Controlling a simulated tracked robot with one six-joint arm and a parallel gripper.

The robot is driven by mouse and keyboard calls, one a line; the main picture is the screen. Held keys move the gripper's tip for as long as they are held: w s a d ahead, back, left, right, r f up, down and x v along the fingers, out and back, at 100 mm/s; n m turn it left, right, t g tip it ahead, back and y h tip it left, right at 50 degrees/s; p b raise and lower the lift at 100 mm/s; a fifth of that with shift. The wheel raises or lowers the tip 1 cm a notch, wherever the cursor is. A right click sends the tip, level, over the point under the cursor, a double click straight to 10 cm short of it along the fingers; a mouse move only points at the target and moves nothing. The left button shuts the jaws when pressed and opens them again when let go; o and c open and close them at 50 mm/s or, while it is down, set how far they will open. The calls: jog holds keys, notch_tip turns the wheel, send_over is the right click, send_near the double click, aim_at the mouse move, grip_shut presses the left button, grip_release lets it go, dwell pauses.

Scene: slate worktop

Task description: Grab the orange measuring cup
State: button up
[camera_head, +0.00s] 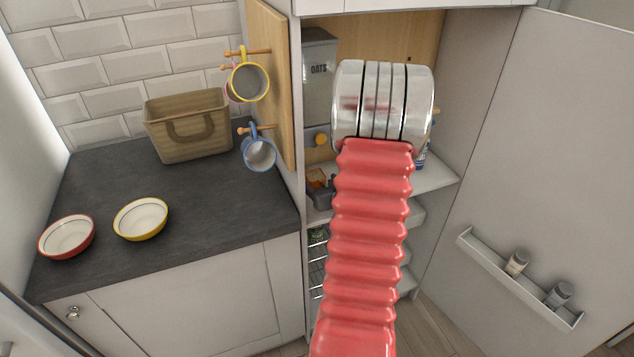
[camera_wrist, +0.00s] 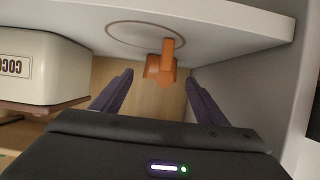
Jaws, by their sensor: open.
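The orange measuring cup (camera_wrist: 160,68) shows in the wrist view, at a pale shelf surface marked with a thin ring. Its flat handle points up in the picture. My gripper (camera_wrist: 159,82) is open, with one dark finger on each side of the cup in the picture. Neither finger visibly touches it, and the depth between them is hard to tell. In the head view my arm and metal wrist block the cupboard opening. They hide my fingers, and I cannot make out the cup for sure there.
A cocoa container (camera_wrist: 35,68) stands left of the fingers, and a pale shelf (camera_wrist: 235,28) spans the wrist view's top. An oats canister (camera_head: 319,80) stands in the cupboard. The open left door carries mugs (camera_head: 249,82). A basket (camera_head: 188,125) and bowls (camera_head: 141,219) stand on the worktop.

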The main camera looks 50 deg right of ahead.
aim_at(320, 180)
jog(key=shift+x, duration=2.25)
jog(key=shift+r, duration=0.1)
jog(key=shift+c, duration=0.4)
jog(key=c, duration=1.2)
jog(key=shift+o, duration=0.2)
jog(key=shift+r, duration=0.1)
